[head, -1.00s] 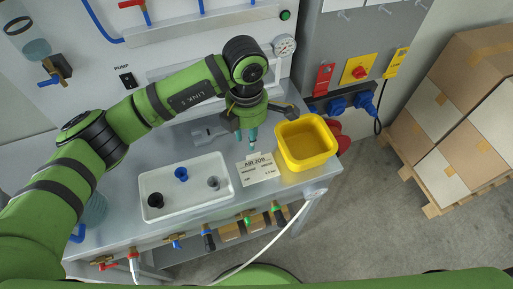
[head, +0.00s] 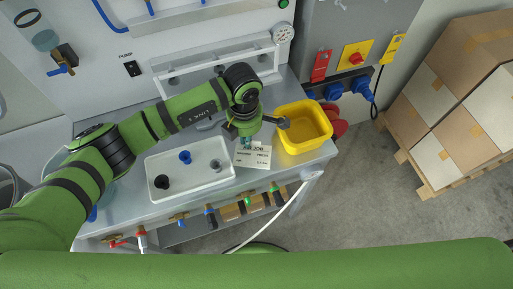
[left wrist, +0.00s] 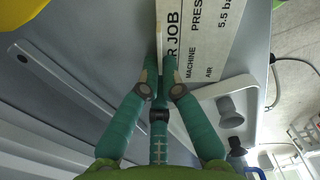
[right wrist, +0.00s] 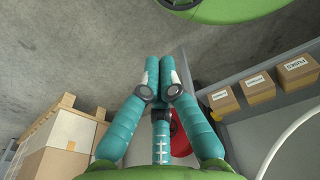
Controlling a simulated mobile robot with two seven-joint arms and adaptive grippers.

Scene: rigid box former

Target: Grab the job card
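The job card (head: 257,161) is a white card with black print headed AIR JOB, on the grey bench between the white tray and the yellow bin. It also shows in the left wrist view (left wrist: 210,45), close to the camera. My left gripper (head: 245,141) points down at the card's top edge. In the left wrist view its teal fingers (left wrist: 159,70) are nearly together, with the card's edge between them and part of the heading hidden. My right gripper (right wrist: 159,65) is shut and empty, over the floor away from the bench.
A white tray (head: 205,181) with several small cups is left of the card. A yellow bin (head: 284,143) stands close on its right. Valves and a white hose (head: 270,227) line the bench front. Stacked cartons (head: 460,85) stand on a pallet at the right.

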